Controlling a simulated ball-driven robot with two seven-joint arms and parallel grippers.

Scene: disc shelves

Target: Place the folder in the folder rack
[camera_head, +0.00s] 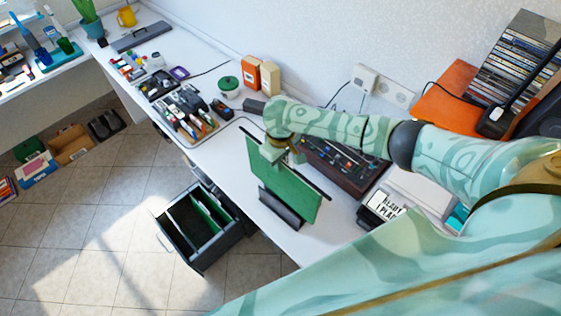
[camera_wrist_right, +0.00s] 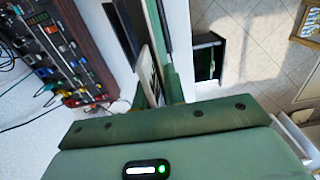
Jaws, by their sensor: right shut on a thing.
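A green folder (camera_head: 300,198) with a dark bar along its upper right edge stands tilted above the white desk. My right gripper (camera_head: 272,153) is shut on it near its upper part; the fingertips are partly hidden. In the right wrist view the folder (camera_wrist_right: 180,75) shows nearly edge-on. An open dark drawer unit (camera_head: 206,256) with upright green folders inside stands on the floor at lower left of the held folder, and may be the folder rack; it also shows in the wrist view (camera_wrist_right: 221,62). A black trough-like piece (camera_head: 281,209) shows at the folder's lower front; I cannot tell whether they touch. My left gripper is not in view.
A control box with knobs (camera_head: 345,163) is close behind the folder. A tray of tools (camera_head: 192,118) is to the left on the white desk (camera_head: 238,165). Orange and white boxes (camera_head: 251,72) stand by the wall. The tiled floor left of the drawer is clear.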

